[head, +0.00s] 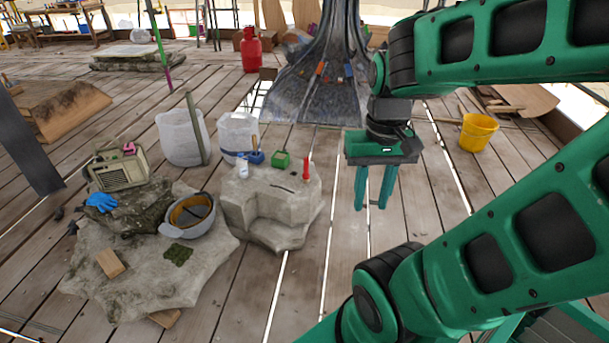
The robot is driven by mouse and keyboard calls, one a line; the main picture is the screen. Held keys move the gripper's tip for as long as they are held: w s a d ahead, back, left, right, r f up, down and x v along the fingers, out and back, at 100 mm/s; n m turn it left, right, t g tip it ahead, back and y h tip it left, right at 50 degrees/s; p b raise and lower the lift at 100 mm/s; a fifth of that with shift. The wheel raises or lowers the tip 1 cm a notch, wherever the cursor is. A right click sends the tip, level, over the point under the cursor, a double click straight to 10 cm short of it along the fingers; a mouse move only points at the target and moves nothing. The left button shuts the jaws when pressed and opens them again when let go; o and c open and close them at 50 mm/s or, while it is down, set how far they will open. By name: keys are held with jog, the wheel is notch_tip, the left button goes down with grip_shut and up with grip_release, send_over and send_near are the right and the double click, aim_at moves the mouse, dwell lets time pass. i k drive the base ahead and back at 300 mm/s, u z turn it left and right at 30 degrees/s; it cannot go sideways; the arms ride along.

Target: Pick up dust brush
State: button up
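My gripper (371,204) hangs pointing down in the head view, to the right of a pale stone block (262,214). Its two green fingers are apart with nothing between them. Several small things stand on top of the block. One is a blue item with a brown upright handle (254,154), which may be the dust brush; it is too small to be sure. Near it are a white and blue bottle (243,167), a green box (281,159), a red upright item (306,168) and a thin dark item lying flat (283,187). My gripper is apart from all of them.
A yellow bucket (478,132) is at right. Plank floor (325,270) beside the block is clear.

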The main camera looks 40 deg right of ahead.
aim_at(306, 174)
jog(key=z, duration=0.55)
jog(key=i, duration=2.05)
jog(key=u, duration=0.3)
